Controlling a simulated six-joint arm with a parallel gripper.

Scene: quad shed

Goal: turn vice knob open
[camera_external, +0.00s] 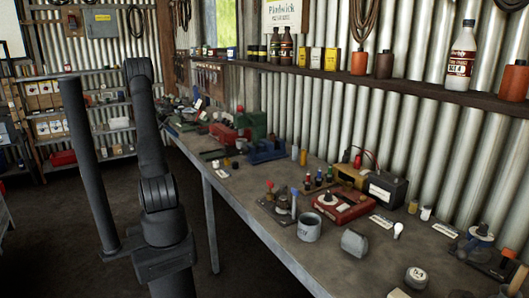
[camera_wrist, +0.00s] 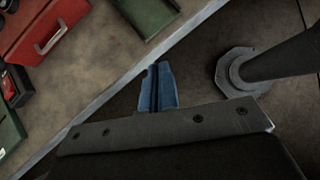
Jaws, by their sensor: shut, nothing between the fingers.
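A blue vice-like tool (camera_external: 267,151) sits on the workbench in the external view, with a green machine-like block (camera_external: 252,124) just behind it. I cannot make out which part is the vice knob. My gripper's blue fingers (camera_wrist: 157,78) are together and empty in the wrist view, above the floor just outside the bench edge. They touch nothing. In the external view my arm stands left of the bench, and its fingers cannot be made out there. No vice is clearly recognisable in the wrist view.
In the wrist view a red toolbox (camera_wrist: 48,32) and a green tray (camera_wrist: 148,14) lie on the bench. A dark post with a round foot (camera_wrist: 234,70) stands on the floor at right. Small items crowd the workbench (camera_external: 275,222) under a wall shelf (camera_external: 400,82).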

